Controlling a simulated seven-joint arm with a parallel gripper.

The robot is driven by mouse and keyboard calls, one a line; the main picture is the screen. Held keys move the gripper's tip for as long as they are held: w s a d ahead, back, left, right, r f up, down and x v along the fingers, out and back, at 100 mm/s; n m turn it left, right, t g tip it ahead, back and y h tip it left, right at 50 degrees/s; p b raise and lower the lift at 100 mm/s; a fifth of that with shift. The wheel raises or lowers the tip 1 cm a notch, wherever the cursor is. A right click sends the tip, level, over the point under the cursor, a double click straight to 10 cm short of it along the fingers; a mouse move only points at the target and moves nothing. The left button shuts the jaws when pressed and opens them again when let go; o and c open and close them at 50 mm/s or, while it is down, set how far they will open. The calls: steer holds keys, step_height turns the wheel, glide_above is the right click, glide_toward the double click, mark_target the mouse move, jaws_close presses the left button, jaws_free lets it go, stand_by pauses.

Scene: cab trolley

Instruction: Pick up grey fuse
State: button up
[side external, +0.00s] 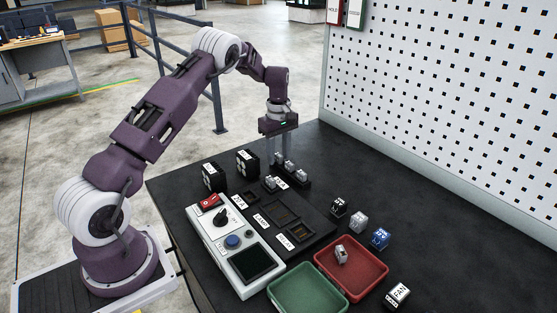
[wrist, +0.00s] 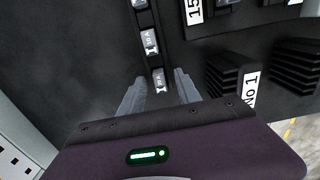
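Several grey fuses stand in a row in a dark rail; one end fuse (wrist: 159,82) and its neighbour (wrist: 150,42) show in the wrist view. The row also shows in the side view, with a fuse at its near end (side external: 302,173). My gripper (wrist: 159,76) is open, pointing down, with one finger on each side of the end fuse in the wrist picture. I cannot tell whether the fingers touch it. In the side view my gripper (side external: 280,157) is at the far end of the row. Another grey piece (side external: 341,254) lies in the red tray (side external: 378,283).
Black ribbed blocks (side external: 247,163) stand left of the row. Black, grey and blue cubes (side external: 381,237) sit to the right. A green tray (side external: 306,291) is at the front, a pegboard (side external: 450,110) behind.

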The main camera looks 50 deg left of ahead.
mark_target(278, 155)
jaws_close()
step_height(278, 155, up, 13)
stand_by(0.6)
steer(key=shift+r, duration=0.1)
